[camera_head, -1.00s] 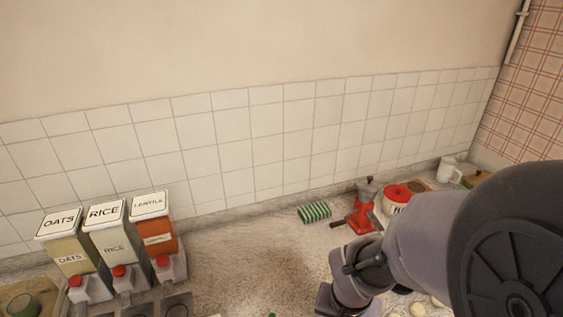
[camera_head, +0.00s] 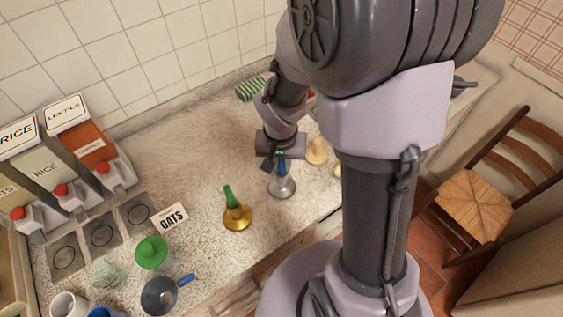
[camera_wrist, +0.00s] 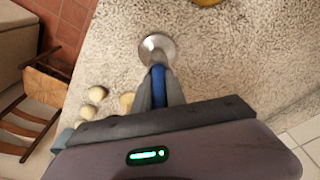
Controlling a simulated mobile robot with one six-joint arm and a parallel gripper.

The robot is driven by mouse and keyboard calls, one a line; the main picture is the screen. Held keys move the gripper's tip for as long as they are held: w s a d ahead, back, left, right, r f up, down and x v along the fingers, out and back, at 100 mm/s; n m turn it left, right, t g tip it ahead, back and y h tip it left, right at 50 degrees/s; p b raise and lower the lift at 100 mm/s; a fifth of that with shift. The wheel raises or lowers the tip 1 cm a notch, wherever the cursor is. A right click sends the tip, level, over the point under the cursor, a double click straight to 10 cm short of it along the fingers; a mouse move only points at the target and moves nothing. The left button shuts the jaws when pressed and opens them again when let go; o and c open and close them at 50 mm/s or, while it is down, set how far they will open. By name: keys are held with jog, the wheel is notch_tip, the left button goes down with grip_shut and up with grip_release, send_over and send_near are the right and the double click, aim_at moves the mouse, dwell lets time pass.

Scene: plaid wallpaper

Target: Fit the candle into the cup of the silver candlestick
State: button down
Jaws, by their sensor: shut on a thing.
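My gripper (camera_head: 278,158) is shut on a blue candle (camera_head: 281,168), which points down. The silver candlestick (camera_head: 282,187) stands on the counter directly below it. In the wrist view the blue candle (camera_wrist: 159,85) shows between my fingers, and the round silver base (camera_wrist: 156,46) lies just beyond their tips. The candlestick's cup is mostly hidden by the fingers and candle, so I cannot tell whether the candle's lower end is inside it or just above it.
A brass candlestick (camera_head: 237,217) with a green candle (camera_head: 229,197) stands to the left. Several pale round things (camera_wrist: 97,94) lie near the counter's edge. An OATS card (camera_head: 173,218), a green lidded thing (camera_head: 151,251) and a dark pan (camera_head: 159,296) are farther left. The counter's middle is clear.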

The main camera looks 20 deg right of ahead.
jog(key=shift+s+f+b, duration=0.45)
jog(key=shift+f, duration=0.05)
jog(key=c, duration=1.4)
grip_release()
jog(key=shift+o, duration=0.2)
jog(key=r+p, duration=0.2)
jog(key=r, duration=0.1)
jog(key=shift+w, duration=0.35)
jog(key=s+a+r+t+y+p, duration=0.1)
jog(key=s+a+r+p, duration=0.15)
jog(key=r, duration=0.65)
jog(key=s+a+r+t+p, duration=0.1)
jog(key=s+a+r, duration=0.15)
jog(key=r, duration=0.65)
jog(key=s+a+r+n+t+y, duration=0.1)
jog(key=s+a+r, duration=0.1)
jog(key=s+r, duration=0.15)
jog(key=s+a+r+t+y, duration=0.1)
jog(key=s+a+r, duration=0.1)
jog(key=s, duration=0.2)
notch_tip(320, 180, down, 14)
jog(key=b, duration=1.3)
jog(key=shift+d+r, duration=0.2)
jog(key=shift+r, duration=0.05)
